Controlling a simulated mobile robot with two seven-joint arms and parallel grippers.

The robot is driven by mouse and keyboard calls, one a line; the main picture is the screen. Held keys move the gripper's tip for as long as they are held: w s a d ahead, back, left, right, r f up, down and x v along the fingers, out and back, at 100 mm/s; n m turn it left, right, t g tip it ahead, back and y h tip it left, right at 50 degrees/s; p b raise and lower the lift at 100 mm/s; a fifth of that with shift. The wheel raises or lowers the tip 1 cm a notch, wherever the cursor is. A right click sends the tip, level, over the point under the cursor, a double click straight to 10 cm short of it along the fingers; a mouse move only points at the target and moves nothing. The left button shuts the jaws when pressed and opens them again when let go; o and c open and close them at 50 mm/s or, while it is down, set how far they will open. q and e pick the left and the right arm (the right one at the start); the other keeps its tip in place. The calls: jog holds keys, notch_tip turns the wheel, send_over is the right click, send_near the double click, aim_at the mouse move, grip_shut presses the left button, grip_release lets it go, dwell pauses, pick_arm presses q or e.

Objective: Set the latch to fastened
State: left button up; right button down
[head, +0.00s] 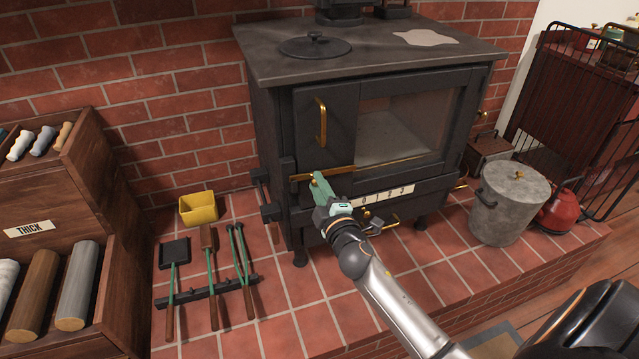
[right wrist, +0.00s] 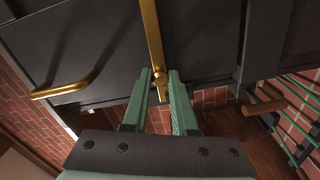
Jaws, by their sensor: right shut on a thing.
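The latch (head: 338,170) is a flat brass bar lying about level across the front of the black stove, below the dark door panel and the left end of the glass. In the right wrist view the brass bar (right wrist: 152,40) runs down to a small knob at its end. My left gripper is not in view.
A brass door handle (head: 321,122) stands upright above the latch. A numbered strip (head: 381,194) is right of the gripper. A grey lidded bucket (head: 506,204) and red kettle (head: 561,209) stand right. Fire tools (head: 208,280) and a yellow bin (head: 199,208) are left. Tiles in front are clear.

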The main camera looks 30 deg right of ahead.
jog(key=shift+f+n, duration=0.3)
jog(key=shift+f, duration=0.05)
jog(key=c, duration=0.7)
grip_release()
jog(key=v, duration=1.2)
jog(key=shift+s+a, duration=0.15)
jog(key=shift+s, duration=0.1)
